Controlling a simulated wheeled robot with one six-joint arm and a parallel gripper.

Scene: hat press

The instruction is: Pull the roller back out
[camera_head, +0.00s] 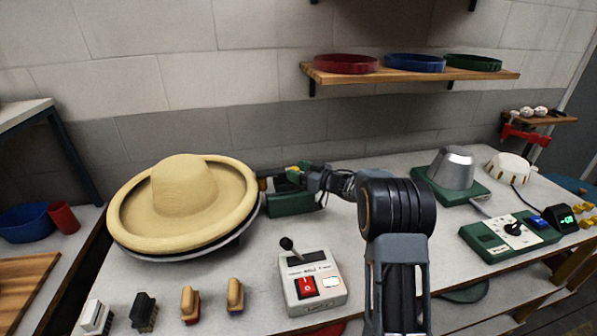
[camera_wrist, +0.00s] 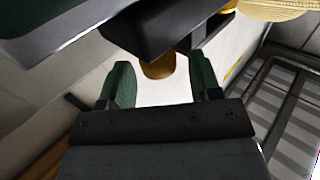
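The roller unit is a green block (camera_head: 290,203) with dark and yellow parts, close to the right rim of the straw hat (camera_head: 182,190). The hat has a wide upturned brim and sits on a dark round base. My gripper (camera_head: 308,177) reaches in from the right to the unit's upper part. In the wrist view my gripper's green fingers (camera_wrist: 160,78) are apart. A rounded yellow-orange piece (camera_wrist: 158,67) shows between them under a dark block (camera_wrist: 150,28); I cannot tell whether either finger touches it. The roller's contact with the brim is hidden.
A control box (camera_head: 312,283) with a lever and red switch stands in front. Several small brushes or blocks (camera_head: 190,305) line the front left edge. A metal dome on a green base (camera_head: 452,172) and a green control panel (camera_head: 508,236) are at right. A shelf (camera_head: 410,76) hangs behind.

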